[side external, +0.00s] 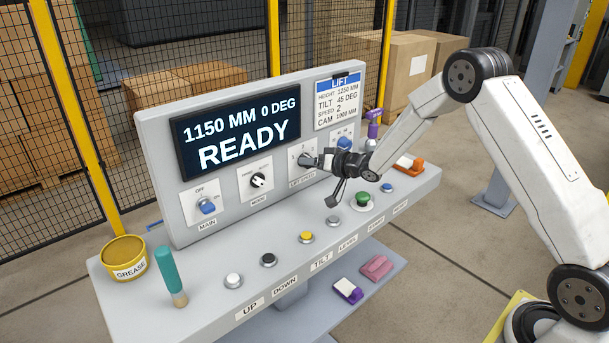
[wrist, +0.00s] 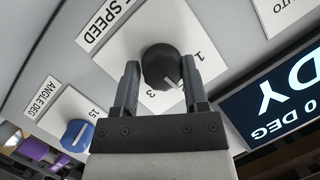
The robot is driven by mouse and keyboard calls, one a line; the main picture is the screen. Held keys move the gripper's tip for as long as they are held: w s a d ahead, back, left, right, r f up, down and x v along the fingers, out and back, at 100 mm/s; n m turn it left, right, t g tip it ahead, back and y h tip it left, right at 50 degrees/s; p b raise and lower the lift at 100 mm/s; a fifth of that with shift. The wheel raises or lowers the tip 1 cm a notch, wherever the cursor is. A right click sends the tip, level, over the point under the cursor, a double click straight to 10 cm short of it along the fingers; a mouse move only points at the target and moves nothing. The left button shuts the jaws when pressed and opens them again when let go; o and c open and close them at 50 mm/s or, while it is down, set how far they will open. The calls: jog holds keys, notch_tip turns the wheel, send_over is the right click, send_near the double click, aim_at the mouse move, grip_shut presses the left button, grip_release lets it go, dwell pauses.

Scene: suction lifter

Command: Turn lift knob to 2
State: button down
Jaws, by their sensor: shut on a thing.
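The lift speed knob (wrist: 160,62) is a dark round knob on a white plate, below the screen's right end in the side view. My gripper (side external: 312,161) is shut on it, with one finger on each side in the wrist view. The knob's white line points down and right there, between the printed 1 and 3. The 2 is hidden in the wrist view, but a small 2 shows above the knob in the side view. The card (side external: 337,100) reads height 1250 mm, tilt 45 deg, speed 2, cam 1000 mm.
The screen (side external: 238,135) reads 1150 MM, 0 DEG, READY. The black mode knob (side external: 258,180) and blue angle knob (side external: 344,143) flank the lift speed knob. Several push buttons line the shelf, including a green one (side external: 363,199). A grease tin (side external: 124,257) stands at the left end.

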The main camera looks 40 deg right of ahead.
jog(key=shift+w+a+r+m+y, duration=0.1)
jog(key=shift+a+r+m+y, duration=0.1)
jog(key=shift+m+y, duration=0.1)
dwell(0.4)
jog(key=shift+c, duration=0.8)
grip_release()
jog(key=shift+d+f, duration=0.1)
jog(key=v, duration=0.8)
jog(key=shift+f, duration=0.1)
